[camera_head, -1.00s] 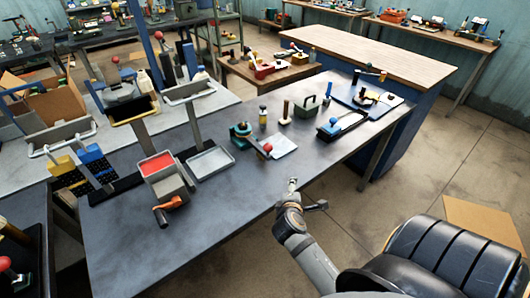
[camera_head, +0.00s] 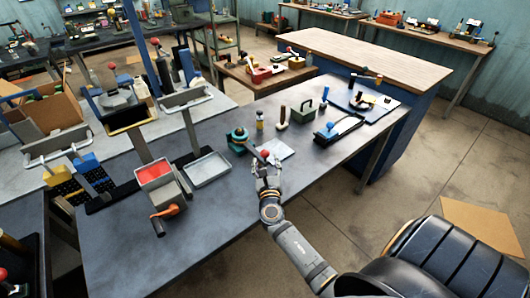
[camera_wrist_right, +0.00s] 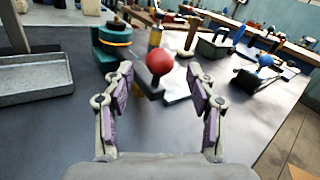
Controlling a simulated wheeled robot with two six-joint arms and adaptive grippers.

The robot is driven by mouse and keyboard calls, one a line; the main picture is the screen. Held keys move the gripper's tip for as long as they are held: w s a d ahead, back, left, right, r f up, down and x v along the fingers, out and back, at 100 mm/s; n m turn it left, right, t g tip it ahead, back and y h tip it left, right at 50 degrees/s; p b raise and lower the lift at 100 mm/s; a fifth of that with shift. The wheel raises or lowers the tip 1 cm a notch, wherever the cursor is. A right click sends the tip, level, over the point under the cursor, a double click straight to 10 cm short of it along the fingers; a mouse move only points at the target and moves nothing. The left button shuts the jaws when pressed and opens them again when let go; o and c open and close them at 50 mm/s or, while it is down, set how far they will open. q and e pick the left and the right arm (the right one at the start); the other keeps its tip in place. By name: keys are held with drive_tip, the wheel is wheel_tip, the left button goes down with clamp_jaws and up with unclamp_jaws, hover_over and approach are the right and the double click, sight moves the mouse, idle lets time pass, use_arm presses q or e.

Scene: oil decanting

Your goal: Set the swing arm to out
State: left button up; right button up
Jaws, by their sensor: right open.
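The swing arm is a dark bar (camera_wrist_right: 146,82) with a red ball knob (camera_head: 265,153) on its free end. It runs from a round teal base (camera_head: 238,138) toward the table's front edge. In the right wrist view the teal base (camera_wrist_right: 114,40) is at upper left, and the red knob (camera_wrist_right: 159,62) shows between the fingers. My right gripper (camera_head: 266,171) is open, just in front of the knob, its fingers on either side in the right wrist view (camera_wrist_right: 161,85). I cannot tell whether either finger touches it. My left gripper is not in view.
A white plate (camera_head: 276,149) lies beside the bar. A grey tray (camera_head: 207,169) and a red-lined bin (camera_head: 155,172) are at left.

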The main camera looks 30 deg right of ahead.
sight(265, 154)
drive_tip(key=x, duration=0.5)
drive_tip(key=shift+s, duration=0.1)
clamp_jaws()
drive_tip(key=shift+f, duration=0.1)
